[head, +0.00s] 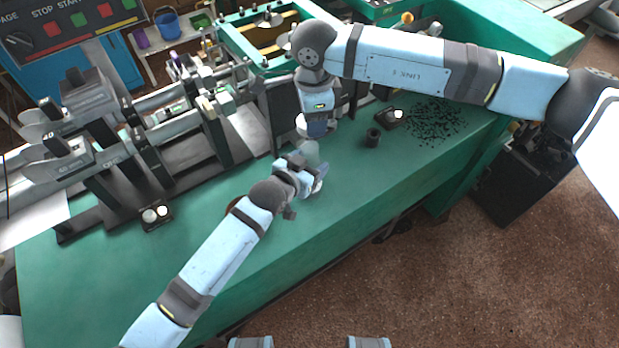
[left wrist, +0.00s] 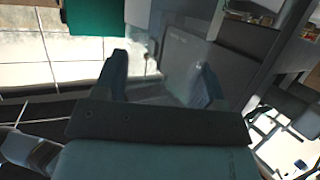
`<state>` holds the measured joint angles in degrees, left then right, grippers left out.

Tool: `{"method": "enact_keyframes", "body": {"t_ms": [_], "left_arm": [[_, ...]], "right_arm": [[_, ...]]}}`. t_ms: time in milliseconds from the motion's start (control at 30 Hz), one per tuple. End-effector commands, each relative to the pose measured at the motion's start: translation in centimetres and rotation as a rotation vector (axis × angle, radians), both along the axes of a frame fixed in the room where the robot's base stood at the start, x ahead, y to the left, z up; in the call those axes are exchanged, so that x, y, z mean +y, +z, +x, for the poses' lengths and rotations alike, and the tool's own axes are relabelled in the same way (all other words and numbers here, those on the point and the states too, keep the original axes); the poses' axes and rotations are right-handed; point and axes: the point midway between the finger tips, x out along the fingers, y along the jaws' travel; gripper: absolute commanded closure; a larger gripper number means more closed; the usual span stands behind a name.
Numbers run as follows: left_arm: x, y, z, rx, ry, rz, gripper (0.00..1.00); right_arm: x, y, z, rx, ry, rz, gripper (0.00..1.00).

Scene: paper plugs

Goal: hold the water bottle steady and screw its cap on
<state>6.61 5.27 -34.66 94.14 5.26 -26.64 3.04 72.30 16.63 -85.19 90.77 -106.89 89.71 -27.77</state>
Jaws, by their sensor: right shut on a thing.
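The pale, see-through water bottle (head: 310,153) stands upright on the green bench top, between my two grippers in the head view. My left gripper (head: 307,178) is low around the bottle's side. In the left wrist view its two fingers (left wrist: 163,82) are well apart, with a faint see-through shape between them; whether they press on it I cannot tell. My right gripper (head: 317,131) points down right above the bottle's top and is shut on the cap, which its fingers mostly hide. I cannot tell whether cap and bottle neck touch.
A dark cup (head: 373,137) and a small black tray with a white round piece (head: 391,117) stand right of the grippers. Black bits (head: 437,122) lie scattered farther right. Grey machinery (head: 180,140) fills the left back. A small black holder (head: 155,215) sits at left.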

Motion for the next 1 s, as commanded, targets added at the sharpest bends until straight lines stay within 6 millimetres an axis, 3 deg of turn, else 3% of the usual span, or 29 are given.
{"method": "enact_keyframes", "body": {"t_ms": [167,500,1000], "left_arm": [[0.0,0.0,0.0,0.0,0.0,0.0,0.78],[0.0,0.0,0.0,0.0,0.0,0.0,0.78],[0.0,0.0,0.0,0.0,0.0,0.0,0.78]], "right_arm": [[0.0,-0.5,0.0,0.001,0.0,0.0,0.73],[0.0,-4.9,0.0,0.001,-0.001,-0.001,0.73],[0.0,-5.0,0.0,0.0,0.0,-0.001,0.73]]}}
